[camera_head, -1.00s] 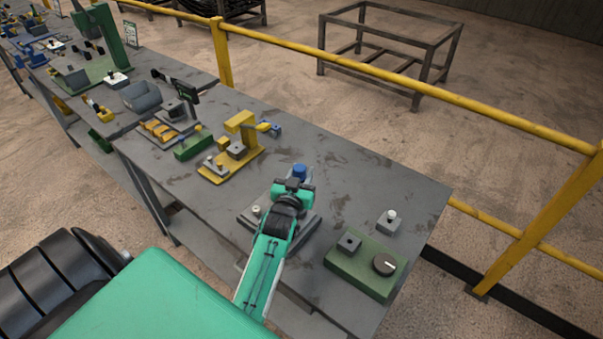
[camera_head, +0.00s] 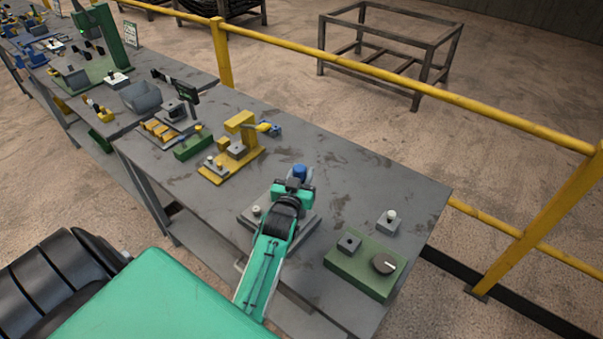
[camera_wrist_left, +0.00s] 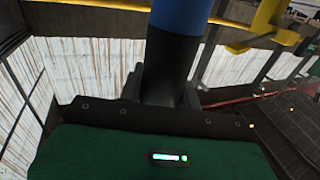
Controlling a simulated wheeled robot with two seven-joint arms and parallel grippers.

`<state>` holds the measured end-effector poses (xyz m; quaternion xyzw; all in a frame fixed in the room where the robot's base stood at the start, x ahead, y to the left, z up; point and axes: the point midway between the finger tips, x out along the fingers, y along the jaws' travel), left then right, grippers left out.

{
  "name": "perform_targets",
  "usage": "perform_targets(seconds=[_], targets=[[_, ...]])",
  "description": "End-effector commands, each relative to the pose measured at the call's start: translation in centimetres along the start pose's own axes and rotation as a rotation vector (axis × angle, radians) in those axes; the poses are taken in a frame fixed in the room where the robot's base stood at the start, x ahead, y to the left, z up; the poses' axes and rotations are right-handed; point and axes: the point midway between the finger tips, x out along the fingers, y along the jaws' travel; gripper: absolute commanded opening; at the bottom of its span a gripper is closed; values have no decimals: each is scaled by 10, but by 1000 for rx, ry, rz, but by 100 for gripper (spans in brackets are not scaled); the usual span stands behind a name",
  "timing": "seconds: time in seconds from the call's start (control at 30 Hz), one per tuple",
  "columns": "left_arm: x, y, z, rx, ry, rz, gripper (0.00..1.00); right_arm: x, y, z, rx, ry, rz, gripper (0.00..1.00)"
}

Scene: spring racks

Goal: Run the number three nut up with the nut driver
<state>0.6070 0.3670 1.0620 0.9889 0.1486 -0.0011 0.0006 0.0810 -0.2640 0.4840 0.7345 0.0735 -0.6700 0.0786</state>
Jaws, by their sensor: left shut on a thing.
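My left gripper (camera_head: 295,186) is shut on the nut driver, which has a blue top (camera_head: 300,171). In the left wrist view the driver's blue part (camera_wrist_left: 181,14) and black shaft (camera_wrist_left: 170,65) stand upright between the fingers. The driver is over a grey plate (camera_head: 246,220) on the bench. A small pale nut or knob (camera_head: 256,210) shows on the plate, left of the gripper. The gripper hides the driver's lower end and most of the plate, so I cannot see the number three nut or whether the driver touches it. My right gripper is not in view.
A green box with a dark dial (camera_head: 384,264) stands at right, with a grey block (camera_head: 388,223) behind it. A yellow press (camera_head: 240,130) stands left of the gripper. The bench (camera_head: 345,165) is clear behind the driver. A yellow rail (camera_head: 400,86) runs beyond it.

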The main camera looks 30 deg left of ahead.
Motion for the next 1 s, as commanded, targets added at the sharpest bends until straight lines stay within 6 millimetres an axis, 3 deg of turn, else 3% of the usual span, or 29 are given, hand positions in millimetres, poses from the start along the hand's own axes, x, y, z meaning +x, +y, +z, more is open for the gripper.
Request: perform_targets(seconds=[1.0], targets=[[0, 0, -69, 0, 5, 0, 0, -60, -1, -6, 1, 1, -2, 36]])
